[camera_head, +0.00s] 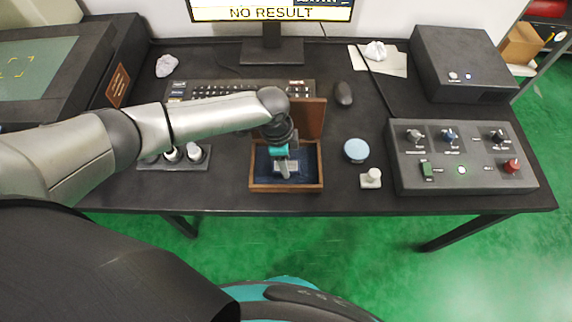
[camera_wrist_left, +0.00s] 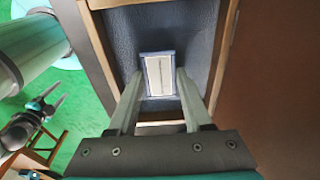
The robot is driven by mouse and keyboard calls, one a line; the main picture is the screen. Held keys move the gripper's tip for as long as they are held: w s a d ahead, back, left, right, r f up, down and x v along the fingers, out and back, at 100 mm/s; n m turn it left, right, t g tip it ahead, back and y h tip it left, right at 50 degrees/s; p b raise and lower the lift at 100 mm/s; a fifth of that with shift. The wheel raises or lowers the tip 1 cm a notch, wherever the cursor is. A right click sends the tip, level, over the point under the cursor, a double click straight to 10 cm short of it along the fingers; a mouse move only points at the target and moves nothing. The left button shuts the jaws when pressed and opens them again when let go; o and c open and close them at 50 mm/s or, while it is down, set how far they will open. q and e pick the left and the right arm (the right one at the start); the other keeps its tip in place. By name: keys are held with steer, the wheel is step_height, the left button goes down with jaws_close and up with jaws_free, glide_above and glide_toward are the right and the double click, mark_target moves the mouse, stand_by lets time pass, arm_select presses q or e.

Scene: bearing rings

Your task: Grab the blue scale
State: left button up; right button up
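The blue scale (camera_wrist_left: 160,75) is a small flat plate with a blue-grey frame and a pale centre. It lies in the blue-lined wooden box (camera_head: 257,187), whose lid stands open at the back. My left gripper (camera_wrist_left: 160,74) reaches down into the box, its two fingers apart, one on each side of the scale. I cannot tell whether they touch it. In the head view the left gripper (camera_head: 286,170) partly hides the scale. My right gripper (camera_wrist_left: 57,94) shows small at the left of the left wrist view, over the floor, its fingers apart.
A round light-blue disc (camera_head: 356,150) and a small white object (camera_head: 371,178) stand right of the box. A control panel (camera_head: 460,180) lies farther right. A holder (camera_head: 180,164) with metal pieces is left. Keyboard, mouse (camera_head: 343,93) and monitor are behind.

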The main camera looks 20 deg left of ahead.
arm_select(q)
jaws_close()
stand_by(0.3)
